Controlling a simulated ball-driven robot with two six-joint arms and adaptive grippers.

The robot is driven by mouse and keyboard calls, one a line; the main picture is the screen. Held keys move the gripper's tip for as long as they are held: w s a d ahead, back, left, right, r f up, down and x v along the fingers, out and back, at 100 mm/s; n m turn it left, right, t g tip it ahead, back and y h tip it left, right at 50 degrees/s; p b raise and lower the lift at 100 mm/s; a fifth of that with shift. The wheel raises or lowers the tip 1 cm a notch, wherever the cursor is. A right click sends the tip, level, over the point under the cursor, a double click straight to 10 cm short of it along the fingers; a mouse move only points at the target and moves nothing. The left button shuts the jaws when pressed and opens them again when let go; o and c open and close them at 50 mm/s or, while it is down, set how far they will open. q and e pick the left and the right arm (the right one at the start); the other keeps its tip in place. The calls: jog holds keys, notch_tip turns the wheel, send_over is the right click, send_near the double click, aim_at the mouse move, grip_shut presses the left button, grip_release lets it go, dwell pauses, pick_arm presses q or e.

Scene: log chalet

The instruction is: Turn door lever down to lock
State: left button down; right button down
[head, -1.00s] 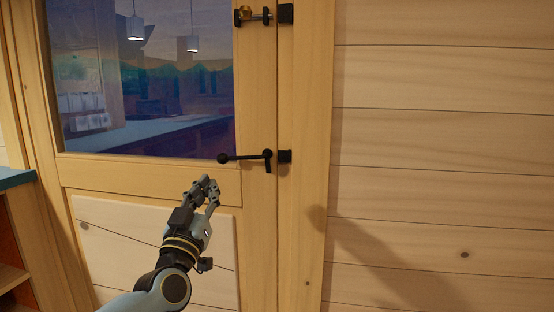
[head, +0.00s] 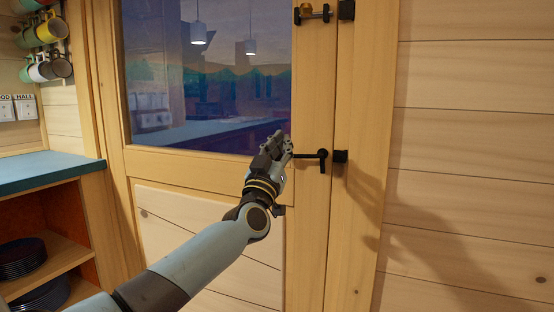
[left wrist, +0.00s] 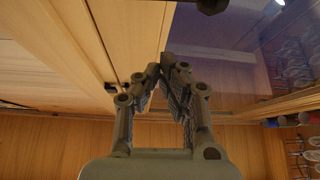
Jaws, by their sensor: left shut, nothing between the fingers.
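The black door lever (head: 309,155) is on the right stile of the wooden door. Its arm lies roughly level, pointing left from its pivot, and a short stub hangs below the pivot. My left gripper (head: 280,140) is shut and empty, at the lever's left end, and hides the ball knob there. I cannot tell whether it touches the lever. In the left wrist view the shut fingers (left wrist: 173,58) point up at the door, and a dark rounded knob (left wrist: 212,4) shows at the top edge, apart from the fingertips in the picture. My right gripper is not in view.
A second latch (head: 312,14) with a brass knob is higher on the door. The glass pane (head: 190,80) is left of the lever. A shelf unit with a teal top (head: 45,172) and stacked dark plates (head: 22,258) stands at left. Bare plank wall (head: 470,150) is at right.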

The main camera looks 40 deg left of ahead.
pick_arm(q)
jog(key=w+b, duration=0.1)
jog(key=w+f+b, duration=0.2)
jog(key=shift+w+a+f, duration=0.1)
jog(key=shift+w+a, duration=0.25)
jog(key=shift+w, duration=0.05)
jog(key=shift+f+n+y+p, duration=0.15)
jog(key=shift+n+y+p, duration=0.15)
jog(key=shift+n+y, duration=0.35)
